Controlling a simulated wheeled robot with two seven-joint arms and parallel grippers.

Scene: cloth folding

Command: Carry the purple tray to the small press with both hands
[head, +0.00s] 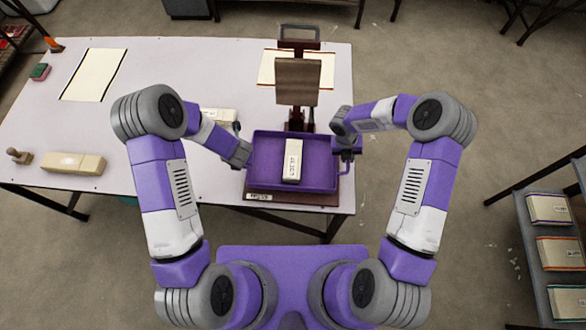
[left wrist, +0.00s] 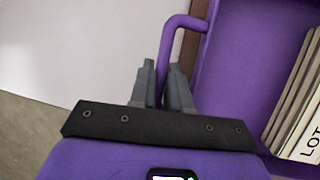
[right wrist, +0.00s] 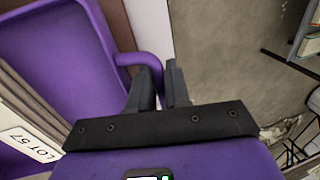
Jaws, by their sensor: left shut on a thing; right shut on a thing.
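The purple tray (head: 264,173) is over the base of the small press (head: 298,84) at the right front of the table. I cannot tell whether it rests on the base or is just above it. A cream folded stack marked LOT 57 (head: 293,160) lies in it. My left gripper (left wrist: 165,85) is shut on the tray's left handle (left wrist: 178,35). My right gripper (right wrist: 158,85) is shut on the tray's right handle (right wrist: 140,60). The press plate stands raised behind the tray. The jaws are mostly hidden in the head view.
The pale table (head: 190,70) holds a cream block (head: 73,163) and a small wooden stamp (head: 18,155) at the left. Flat cream sheets (head: 94,75) lie farther back. A rack with several cloth stacks (head: 550,208) stands at the right, apart from the table.

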